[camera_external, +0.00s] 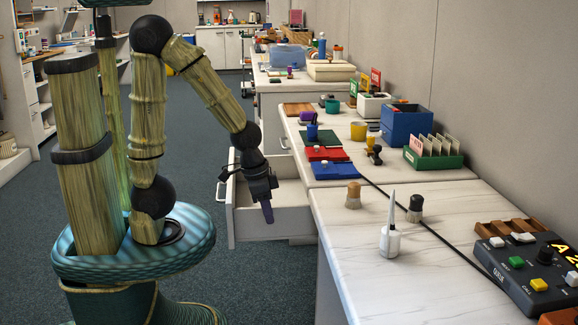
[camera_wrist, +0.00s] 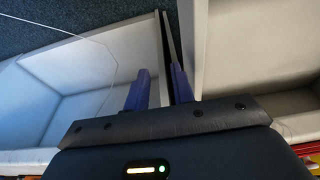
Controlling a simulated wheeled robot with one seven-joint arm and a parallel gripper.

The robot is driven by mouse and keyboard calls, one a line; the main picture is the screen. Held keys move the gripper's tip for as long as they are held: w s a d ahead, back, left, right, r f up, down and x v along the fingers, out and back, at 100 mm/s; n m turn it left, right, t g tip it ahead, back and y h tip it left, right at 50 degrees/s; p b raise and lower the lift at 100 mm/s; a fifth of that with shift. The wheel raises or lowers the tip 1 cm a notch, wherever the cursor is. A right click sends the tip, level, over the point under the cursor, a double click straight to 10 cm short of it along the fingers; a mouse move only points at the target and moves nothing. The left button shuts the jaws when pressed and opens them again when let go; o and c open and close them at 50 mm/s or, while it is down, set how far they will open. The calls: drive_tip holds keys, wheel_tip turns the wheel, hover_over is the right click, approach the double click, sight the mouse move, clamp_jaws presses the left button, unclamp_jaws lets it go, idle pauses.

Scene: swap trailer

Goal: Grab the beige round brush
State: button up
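The beige round brush (camera_external: 353,195) stands upright on the near white counter, close to its far left corner. It is tan with a darker brown top. In the wrist view, my gripper's two purple fingers (camera_wrist: 160,78) show a gap with nothing held. The brush is not in the wrist view.
The open drawer (camera_external: 272,225) sticks out left below the counter; its wall edge shows near my fingers in the wrist view. A white pointed bottle (camera_external: 390,238) stands in front of the brush. A black cable (camera_external: 433,232) runs behind it. A control box (camera_external: 530,272) sits at right.

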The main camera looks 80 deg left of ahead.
drive_tip(key=o, duration=0.5)
drive_tip(key=w+d+r+p, duration=0.1)
drive_tip(key=w+r+p, duration=0.1)
drive_tip(key=r+p, duration=2.1)
drive_tip(key=w+d+r+p, duration=0.1)
drive_tip(key=r+p, duration=2)
drive_tip(key=p, duration=0.3)
drive_tip(key=w+d+f+n+t+b, duration=0.1)
drive_tip(key=w+d+f+t, duration=0.25)
drive_tip(key=f, duration=0.35)
drive_tip(key=w+d+f+n+t, duration=0.15)
drive_tip(key=w+f, duration=0.25)
drive_tip(key=f, duration=0.4)
drive_tip(key=s+d+f+m+t+b, duration=0.1)
drive_tip(key=f+t+b, duration=0.1)
drive_tip(key=f, duration=0.2)
drive_tip(key=s+d+f+t+b, duration=0.1)
drive_tip(key=s+f+t+b, duration=0.1)
drive_tip(key=f, duration=0.3)
drive_tip(key=s+d+f+m+t+b, duration=0.1)
drive_tip(key=s+f+t+b, duration=0.1)
drive_tip(key=f, duration=0.2)
drive_tip(key=shift+s+d+f+m, duration=0.25)
drive_tip(key=shift+f+m, duration=0.1)
